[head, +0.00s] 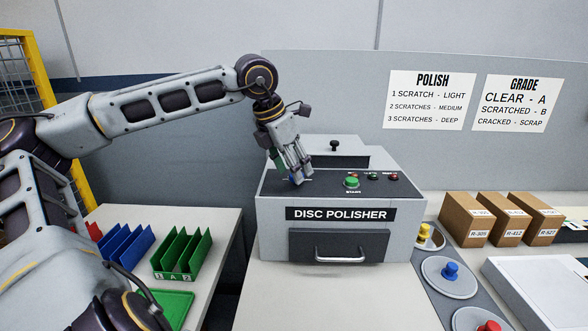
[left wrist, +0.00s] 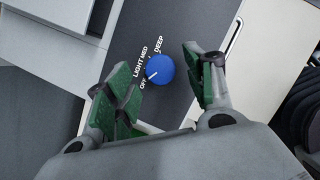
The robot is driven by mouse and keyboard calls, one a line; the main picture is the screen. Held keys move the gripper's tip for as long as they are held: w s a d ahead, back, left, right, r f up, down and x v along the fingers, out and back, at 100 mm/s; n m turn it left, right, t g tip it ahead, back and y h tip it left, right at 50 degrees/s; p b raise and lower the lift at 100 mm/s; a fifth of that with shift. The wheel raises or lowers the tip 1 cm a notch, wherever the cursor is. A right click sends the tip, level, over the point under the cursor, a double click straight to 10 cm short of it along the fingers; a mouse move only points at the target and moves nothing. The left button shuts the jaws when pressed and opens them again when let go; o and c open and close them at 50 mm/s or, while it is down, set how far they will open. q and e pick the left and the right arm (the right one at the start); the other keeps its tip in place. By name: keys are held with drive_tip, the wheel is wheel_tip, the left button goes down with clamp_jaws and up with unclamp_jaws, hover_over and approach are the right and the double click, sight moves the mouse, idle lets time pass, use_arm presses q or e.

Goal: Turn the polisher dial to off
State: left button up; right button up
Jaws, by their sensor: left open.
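The disc polisher (head: 275,235) is a grey machine with a dark sloped top panel. Its blue round dial (left wrist: 160,69) shows in the left wrist view, with labels around it. I see a gap on both sides in that view. In the head view my left gripper (head: 300,180) points down at the panel's left part and mostly hides the dial.
A green start button (head: 351,182) and small red and green lights sit right of the gripper on the panel. Coloured racks (head: 182,255) stand on the left table. Brown boxes (head: 468,220) and coloured-knob discs (head: 448,276) are at the right.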

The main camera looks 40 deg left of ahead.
use_arm(q)
drive_tip(key=v, duration=1)
drive_tip(key=shift+s+r, duration=0.2)
drive_tip(key=shift+r, duration=0.2)
